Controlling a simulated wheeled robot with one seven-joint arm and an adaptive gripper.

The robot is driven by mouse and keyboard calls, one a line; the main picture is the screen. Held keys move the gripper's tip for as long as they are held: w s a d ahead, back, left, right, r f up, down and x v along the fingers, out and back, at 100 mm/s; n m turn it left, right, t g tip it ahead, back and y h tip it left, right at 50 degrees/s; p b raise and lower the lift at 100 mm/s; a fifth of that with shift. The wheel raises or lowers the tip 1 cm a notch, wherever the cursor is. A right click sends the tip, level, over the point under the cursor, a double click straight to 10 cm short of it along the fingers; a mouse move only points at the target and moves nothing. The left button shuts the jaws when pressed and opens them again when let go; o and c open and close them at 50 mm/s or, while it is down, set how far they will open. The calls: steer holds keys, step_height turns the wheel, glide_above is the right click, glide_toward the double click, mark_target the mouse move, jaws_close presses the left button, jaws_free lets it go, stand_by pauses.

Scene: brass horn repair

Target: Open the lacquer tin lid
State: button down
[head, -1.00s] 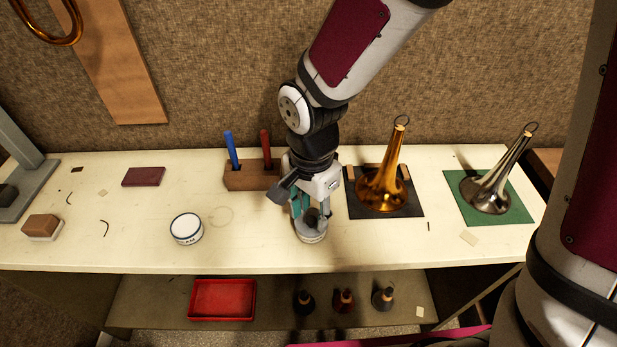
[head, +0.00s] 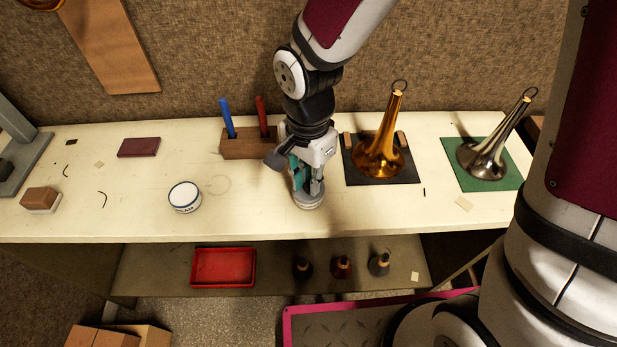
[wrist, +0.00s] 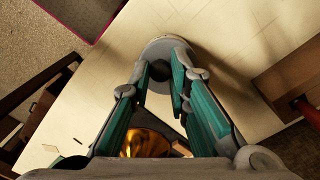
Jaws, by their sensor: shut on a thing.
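The tin under my gripper (head: 309,205) is a low, pale, round thing on the bench, with a grey top; most of it is hidden by the fingers. In the wrist view it shows as a grey-white disc (wrist: 163,46) with a dark knob (wrist: 160,70) between the fingertips. My gripper (head: 308,190) points down over it, shut on what looks like this knob. The lid looks seated on the tin; I cannot tell if there is a gap.
A wooden block (head: 245,144) with blue and red handles stands behind my gripper. A brass horn bell (head: 380,158) on a dark mat is close on the right, a silver one (head: 484,160) farther right. A red tray (head: 223,267) lies on the lower shelf. The bench front is clear.

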steer(key=shift+w+r+g+p, duration=0.4)
steer(key=shift+g+p, duration=0.15)
steer(key=shift+g, duration=0.25)
steer(key=shift+w+r+g, duration=0.15)
steer(key=shift+w+g, duration=0.3)
steer(key=shift+g, duration=0.35)
steer(key=w+g+b, duration=0.1)
steer(key=w+g, duration=0.1)
steer(key=g, duration=0.1)
steer(key=shift+r+b, duration=0.2)
steer(key=shift+b, duration=0.2)
steer(key=shift+w+r+g+b, duration=0.1)
steer(key=shift+w+g+b, duration=0.2)
steer(key=shift+g+b, duration=0.35)
steer(key=shift+w+r+g+b, duration=0.1)
steer(key=shift+w+g+b, duration=0.25)
steer(key=shift+g, duration=0.4)
